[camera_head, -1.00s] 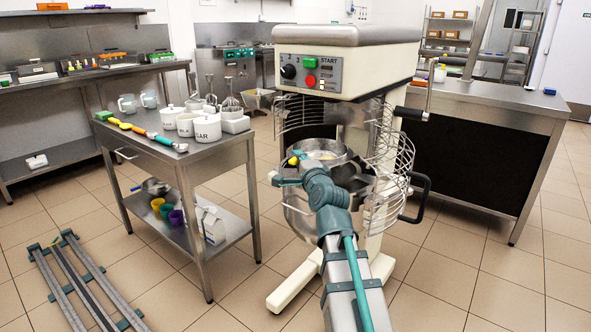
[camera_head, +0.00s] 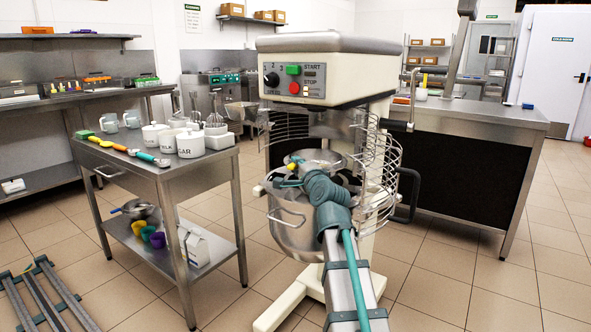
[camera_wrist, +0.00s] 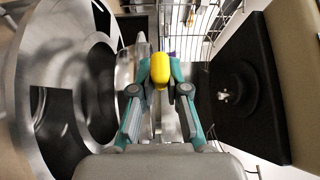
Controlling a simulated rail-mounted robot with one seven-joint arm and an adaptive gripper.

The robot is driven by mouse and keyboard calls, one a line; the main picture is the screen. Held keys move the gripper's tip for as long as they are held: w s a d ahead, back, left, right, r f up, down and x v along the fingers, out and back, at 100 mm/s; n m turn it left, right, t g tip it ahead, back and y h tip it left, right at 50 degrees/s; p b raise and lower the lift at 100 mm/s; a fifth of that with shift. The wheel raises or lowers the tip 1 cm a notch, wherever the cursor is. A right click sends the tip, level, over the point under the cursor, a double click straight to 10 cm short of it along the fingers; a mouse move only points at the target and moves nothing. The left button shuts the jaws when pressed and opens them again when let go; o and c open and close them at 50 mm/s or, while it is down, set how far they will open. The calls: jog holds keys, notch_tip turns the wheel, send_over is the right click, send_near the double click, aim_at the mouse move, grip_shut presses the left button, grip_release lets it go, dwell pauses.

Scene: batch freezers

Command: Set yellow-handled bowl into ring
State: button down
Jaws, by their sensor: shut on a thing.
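My gripper (camera_wrist: 160,88) is shut on the yellow handle (camera_wrist: 160,70) in the wrist view. In the head view the yellow handle (camera_head: 291,166) shows as a small spot by my fingers, beside a shiny steel bowl (camera_head: 318,157) under the mixer head. My arm hides part of this bowl. A larger steel vessel (camera_head: 288,232) with a side handle is below it; I cannot tell whether the two touch. Round metal rims (camera_wrist: 18,85) with dark gaps fill the left of the wrist view. I cannot tell which part is the ring.
The cream mixer (camera_head: 330,75) with its wire guard (camera_head: 382,175) stands close around my gripper. A steel cart (camera_head: 170,190) with white canisters is to the left. A dark-fronted counter (camera_head: 470,165) is to the right.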

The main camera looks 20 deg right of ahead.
aim_at(298, 197)
jog(key=shift+f+b, duration=1.35)
jog(key=shift+f, duration=2.05)
jog(key=c, duration=1.1)
grip_release()
jog(key=shift+s, duration=0.1)
jog(key=shift+f, duration=0.15)
